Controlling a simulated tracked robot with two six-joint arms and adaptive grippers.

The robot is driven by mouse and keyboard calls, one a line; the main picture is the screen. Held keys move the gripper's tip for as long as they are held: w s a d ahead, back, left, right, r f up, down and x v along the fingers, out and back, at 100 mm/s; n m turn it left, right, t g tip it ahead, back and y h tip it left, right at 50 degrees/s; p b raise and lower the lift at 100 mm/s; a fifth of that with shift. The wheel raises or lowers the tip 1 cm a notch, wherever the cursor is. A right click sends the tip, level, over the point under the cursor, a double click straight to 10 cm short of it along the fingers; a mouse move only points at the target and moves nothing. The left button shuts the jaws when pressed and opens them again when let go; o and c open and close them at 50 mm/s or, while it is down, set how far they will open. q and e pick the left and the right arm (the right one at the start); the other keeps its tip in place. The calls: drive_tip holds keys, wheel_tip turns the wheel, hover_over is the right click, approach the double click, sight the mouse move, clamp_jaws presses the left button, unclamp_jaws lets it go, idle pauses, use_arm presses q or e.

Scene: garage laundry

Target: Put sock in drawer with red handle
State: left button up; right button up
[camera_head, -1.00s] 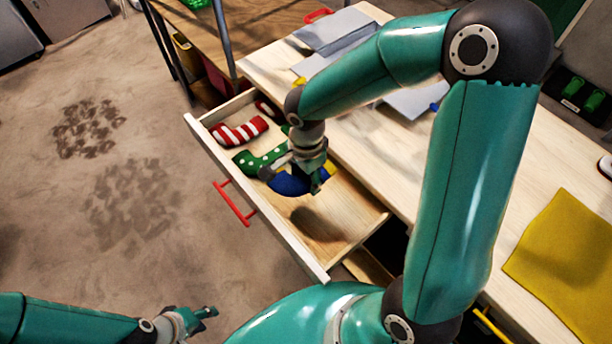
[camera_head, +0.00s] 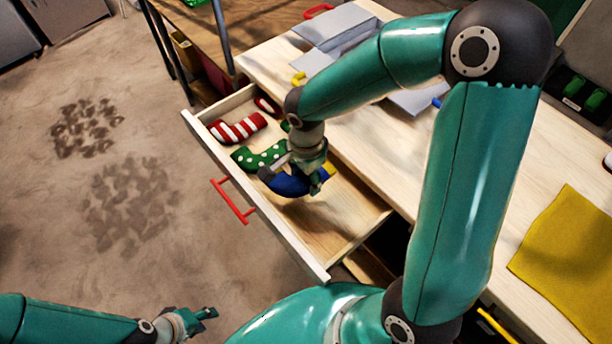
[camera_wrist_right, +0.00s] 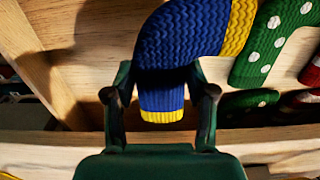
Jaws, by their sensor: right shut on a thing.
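The blue sock (camera_head: 286,186) with yellow ends is inside the open drawer (camera_head: 349,232) with the red handle (camera_head: 231,201). My right gripper (camera_head: 292,179) is shut on this sock, low in the drawer beside a green sock with white dots (camera_head: 258,157). In the right wrist view the blue knit sock (camera_wrist_right: 185,35) passes between the fingers (camera_wrist_right: 160,95), its yellow cuff toward the palm. Whether its underside touches the drawer floor is hidden. My left gripper (camera_head: 205,313) is low at the bottom left, away from the drawer; its opening is unclear.
A red-and-white striped sock (camera_head: 238,128) lies at the drawer's far end. The tabletop (camera_head: 372,146) above holds grey folded boards (camera_head: 340,30) and a yellow cloth (camera_head: 570,255). The near part of the drawer is bare.

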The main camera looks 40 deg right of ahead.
sight(306, 180)
drive_tip(key=o, duration=1.1)
drive_tip(key=shift+r+p, duration=0.75)
drive_tip(key=shift+p, duration=0.2)
drive_tip(key=shift+w+r, duration=0.1)
drive_tip(key=shift+r, duration=0.25)
wheel_tip(306, 180, up, 11)
drive_tip(key=shift+s, duration=0.2)
